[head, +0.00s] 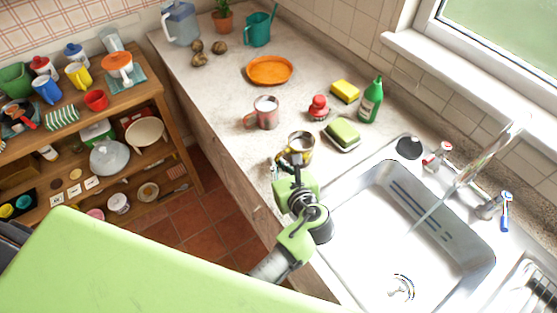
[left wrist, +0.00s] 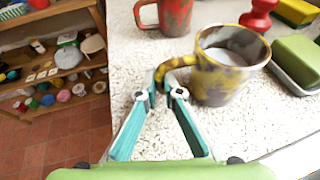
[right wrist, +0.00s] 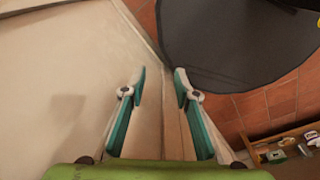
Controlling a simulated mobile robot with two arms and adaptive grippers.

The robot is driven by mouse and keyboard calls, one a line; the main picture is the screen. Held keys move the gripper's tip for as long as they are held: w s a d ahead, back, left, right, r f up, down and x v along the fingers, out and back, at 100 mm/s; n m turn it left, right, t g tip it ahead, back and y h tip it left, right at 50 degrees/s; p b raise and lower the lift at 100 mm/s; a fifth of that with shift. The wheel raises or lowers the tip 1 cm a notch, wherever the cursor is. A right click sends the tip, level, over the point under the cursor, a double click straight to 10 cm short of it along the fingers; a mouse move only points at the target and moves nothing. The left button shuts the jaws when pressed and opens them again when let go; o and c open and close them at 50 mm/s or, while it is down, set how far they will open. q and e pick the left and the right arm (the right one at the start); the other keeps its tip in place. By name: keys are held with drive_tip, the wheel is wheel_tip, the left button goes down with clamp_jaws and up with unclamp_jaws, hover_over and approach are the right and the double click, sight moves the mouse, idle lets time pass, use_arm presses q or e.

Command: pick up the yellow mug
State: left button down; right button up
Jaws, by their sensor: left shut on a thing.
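The yellow mug (head: 301,150), mottled with grey worn patches, stands upright on the counter (head: 222,88) beside the sink. In the left wrist view the mug (left wrist: 222,82) has a pale inside and its yellow handle points left. My left gripper (left wrist: 163,82) is shut on that handle, with the fingertips around its lower end. In the head view my left gripper (head: 287,163) reaches the mug from the front. My right gripper (right wrist: 160,80) is open and empty, in front of pale cabinet fronts; it does not show in the head view.
A red mug (head: 265,113), a green sponge on a dish (head: 342,134), a red-topped shaker (head: 318,107) and a green bottle (head: 371,100) stand near the mug. The sink (head: 440,236) is right. An orange plate (head: 269,70) lies farther back. Crowded shelves (head: 150,92) stand left.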

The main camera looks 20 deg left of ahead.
use_arm(q)
drive_tip(key=shift+r+p, duration=0.6)
drive_tip(key=shift+r, duration=0.1)
drive_tip(key=s+r+p, duration=0.6)
drive_tip(key=s+r, duration=0.5)
drive_tip(key=s, duration=0.2)
drive_tip(key=shift+s+a+r, duration=0.15)
drive_tip(key=shift+s+r, duration=0.05)
drive_tip(key=shift+s, duration=0.2)
